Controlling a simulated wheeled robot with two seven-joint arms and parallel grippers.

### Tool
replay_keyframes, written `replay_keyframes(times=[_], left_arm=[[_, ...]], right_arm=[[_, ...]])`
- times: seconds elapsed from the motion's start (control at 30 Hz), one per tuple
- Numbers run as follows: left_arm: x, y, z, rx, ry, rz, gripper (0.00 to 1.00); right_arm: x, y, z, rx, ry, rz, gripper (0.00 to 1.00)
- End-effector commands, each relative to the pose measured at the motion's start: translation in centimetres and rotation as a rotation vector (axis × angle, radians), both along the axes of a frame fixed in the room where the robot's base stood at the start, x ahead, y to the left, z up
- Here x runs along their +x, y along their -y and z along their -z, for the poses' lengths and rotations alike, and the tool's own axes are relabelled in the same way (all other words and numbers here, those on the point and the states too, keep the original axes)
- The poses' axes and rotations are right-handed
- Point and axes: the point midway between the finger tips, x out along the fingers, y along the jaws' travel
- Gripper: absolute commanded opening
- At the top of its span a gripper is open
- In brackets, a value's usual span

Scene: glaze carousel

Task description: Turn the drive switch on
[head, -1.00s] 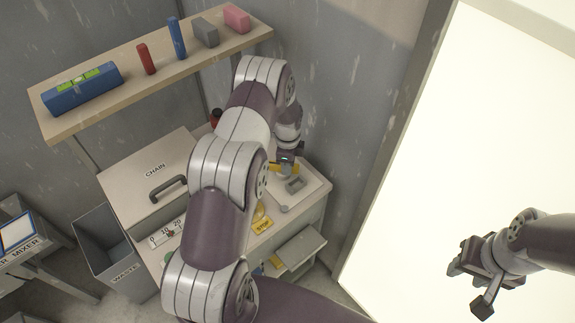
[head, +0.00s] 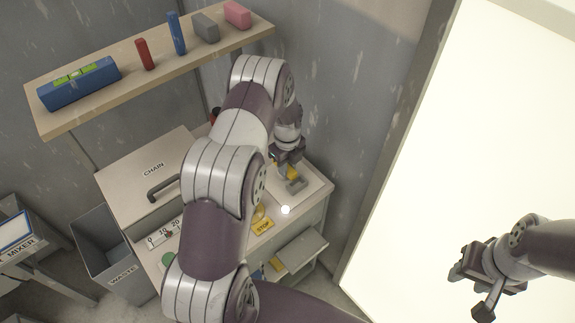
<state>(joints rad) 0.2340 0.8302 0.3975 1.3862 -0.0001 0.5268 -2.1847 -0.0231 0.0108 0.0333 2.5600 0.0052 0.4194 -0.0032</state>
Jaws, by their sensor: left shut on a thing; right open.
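The drive switch appears to be the yellow handle (head: 293,173) on the pale plate (head: 315,190) at the right end of the machine top. A grey piece (head: 297,186) lies beside its lower end. My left gripper (head: 289,163) is shut on the yellow handle, reaching over the machine from above; its fingertips are partly hidden. A small round lamp (head: 285,210) near the plate's front corner glows white. My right gripper (head: 469,290) is open and empty, off to the right in front of the bright panel.
The machine has a CHAIN cover (head: 140,170) with a dark handle, a STOP label (head: 263,227), and a green button (head: 168,259). A shelf (head: 150,85) above holds a level and several blocks. A WASTE bin (head: 100,250) stands at left. My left arm hides the machine's middle.

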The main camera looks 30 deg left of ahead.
Motion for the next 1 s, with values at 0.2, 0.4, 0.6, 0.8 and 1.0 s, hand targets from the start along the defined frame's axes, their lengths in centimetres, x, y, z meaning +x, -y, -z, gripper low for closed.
replay_keyframes(times=[0.2, 0.4, 0.6, 0.8, 1.0], left_arm=[[-0.28, 0.04, 0.27, -0.001, -0.007, 0.028, 0.00], [-0.31, 0.04, 0.27, -0.001, -0.008, 0.031, 0.00], [-0.31, 0.05, 0.28, -0.001, -0.008, 0.031, 0.36], [-0.19, 0.02, 0.17, -0.001, -0.005, 0.029, 0.51], [-0.05, -0.02, -0.43, 0.000, -0.001, 0.028, 0.51]], right_arm=[[-0.01, 0.00, 0.12, 0.000, 0.000, 0.000, 0.43], [0.00, 0.00, 0.11, 0.000, 0.000, 0.000, 0.43], [0.00, 0.00, 0.11, 0.000, 0.000, 0.000, 0.43], [0.00, 0.00, 0.10, 0.000, 0.000, 0.000, 0.43], [0.00, 0.00, 0.25, 0.000, 0.000, 0.000, 0.43]])
